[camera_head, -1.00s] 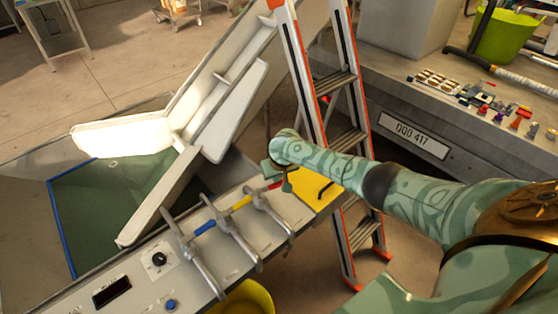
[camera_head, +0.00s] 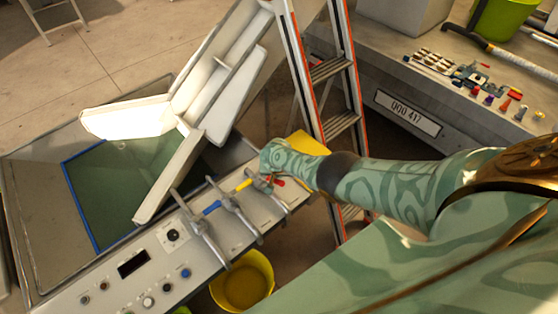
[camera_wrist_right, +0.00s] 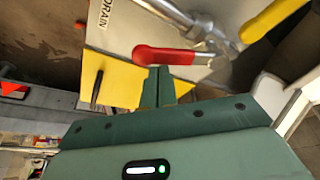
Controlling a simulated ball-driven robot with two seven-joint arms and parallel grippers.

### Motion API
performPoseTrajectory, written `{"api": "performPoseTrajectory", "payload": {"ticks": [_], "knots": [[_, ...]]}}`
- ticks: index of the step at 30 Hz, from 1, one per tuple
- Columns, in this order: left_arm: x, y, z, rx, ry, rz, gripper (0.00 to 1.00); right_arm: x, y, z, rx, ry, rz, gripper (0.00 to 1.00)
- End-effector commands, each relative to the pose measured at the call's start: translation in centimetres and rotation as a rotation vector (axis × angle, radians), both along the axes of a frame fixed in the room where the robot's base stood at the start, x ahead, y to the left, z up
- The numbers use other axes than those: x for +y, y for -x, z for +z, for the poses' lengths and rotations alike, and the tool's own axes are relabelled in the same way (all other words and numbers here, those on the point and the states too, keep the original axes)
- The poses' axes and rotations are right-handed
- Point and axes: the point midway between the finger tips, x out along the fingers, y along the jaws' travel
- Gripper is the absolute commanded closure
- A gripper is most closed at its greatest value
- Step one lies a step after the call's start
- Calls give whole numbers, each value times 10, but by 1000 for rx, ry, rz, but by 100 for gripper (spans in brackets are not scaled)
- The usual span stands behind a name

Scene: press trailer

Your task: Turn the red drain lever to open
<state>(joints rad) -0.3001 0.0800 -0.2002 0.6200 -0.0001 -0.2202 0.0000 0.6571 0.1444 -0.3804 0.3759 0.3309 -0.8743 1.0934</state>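The red drain lever (camera_wrist_right: 178,56) is on the metal pipe fitting beside the "DRAIN" label (camera_wrist_right: 104,12) in the right wrist view. Its handle lies nearly level across that picture. My right gripper (camera_wrist_right: 158,72) has its two fingers together, with their tips right at the lower edge of the red handle. I cannot tell whether they touch it. In the head view my right gripper covers most of the red lever (camera_head: 279,183), and only small red parts show. My left gripper is not in view.
The blue lever (camera_head: 212,207) and yellow lever (camera_head: 243,185) sit beside it on the grey control panel (camera_head: 150,255). A ladder (camera_head: 338,125) stands close behind my right arm. A yellow bucket (camera_head: 243,285) is below the panel. The open tank (camera_head: 110,190) is at left.

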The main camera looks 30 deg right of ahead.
Motion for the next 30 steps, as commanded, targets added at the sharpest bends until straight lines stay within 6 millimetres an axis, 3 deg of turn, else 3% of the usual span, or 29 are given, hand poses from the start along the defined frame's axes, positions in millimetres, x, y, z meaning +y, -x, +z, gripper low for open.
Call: {"api": "performPoseTrajectory", "payload": {"ticks": [12,30], "knots": [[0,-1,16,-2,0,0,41,19,14,0,3,-1,1,100],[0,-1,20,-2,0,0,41,28,18,-2,5,-3,1,100]]}}
